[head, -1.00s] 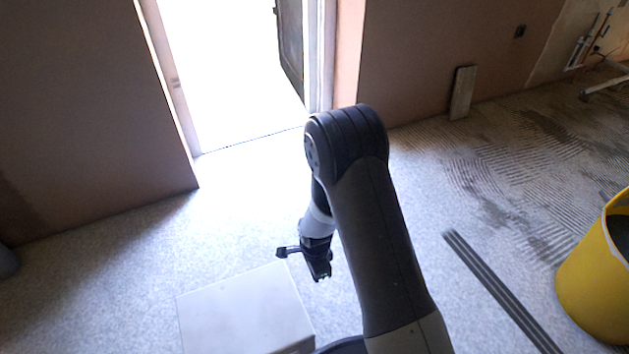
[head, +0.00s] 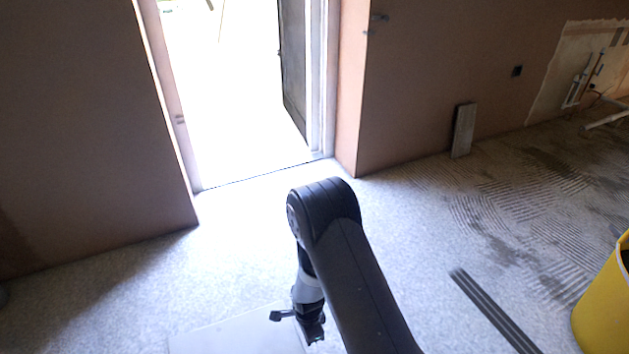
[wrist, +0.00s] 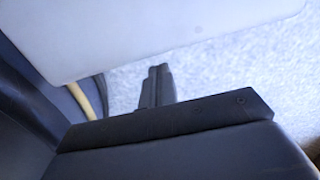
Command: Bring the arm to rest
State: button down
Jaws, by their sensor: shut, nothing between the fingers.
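My arm reaches up and bends over in the lower middle of the head view, with its lower part hanging down from the elbow. My gripper (head: 315,338) hangs low there, close to the picture's bottom edge. In the wrist view my gripper (wrist: 158,72) shows its two fingers together, with nothing between them. The gripper is shut and empty. It overlaps the right side of a pale flat-topped box (head: 235,335) in the head view. I cannot tell the height between them.
An open doorway (head: 240,100) with bright light is at the back. A yellow bucket (head: 605,300) stands at the right edge. A dark strip (head: 495,312) lies on the floor right of my arm. A board (head: 463,130) leans on the back wall. Floor between arm and doorway is clear.

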jog(key=shift+s+a, duration=0.1)
jog(key=shift+a, duration=0.2)
jog(key=shift+a, duration=0.1)
